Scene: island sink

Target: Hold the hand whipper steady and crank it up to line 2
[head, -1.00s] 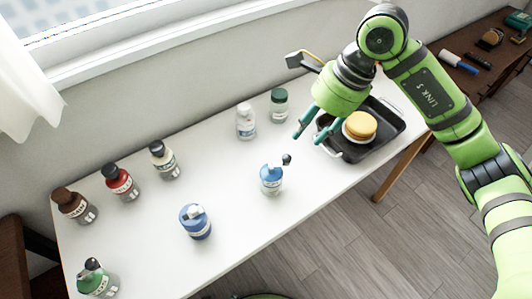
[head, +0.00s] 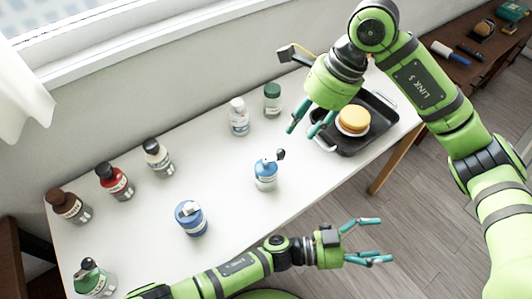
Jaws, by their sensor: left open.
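A small blue-and-white container with a crank arm and dark knob on top (head: 265,178), which looks like the hand whipper, stands upright near the middle of the white table. Its line marks are too small to read. My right gripper (head: 303,131) is above the table, up and right of the whipper and apart from it, with its teal fingers spread and empty. My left gripper (head: 372,241) is open and empty beyond the table's front edge, down and right of the whipper.
A black tray (head: 345,146) holding a yellow-topped round item (head: 353,119) is at the right end. Another blue container (head: 191,218), a green one (head: 95,279) and several bottles stand around the white table (head: 235,195). Clear surface surrounds the whipper.

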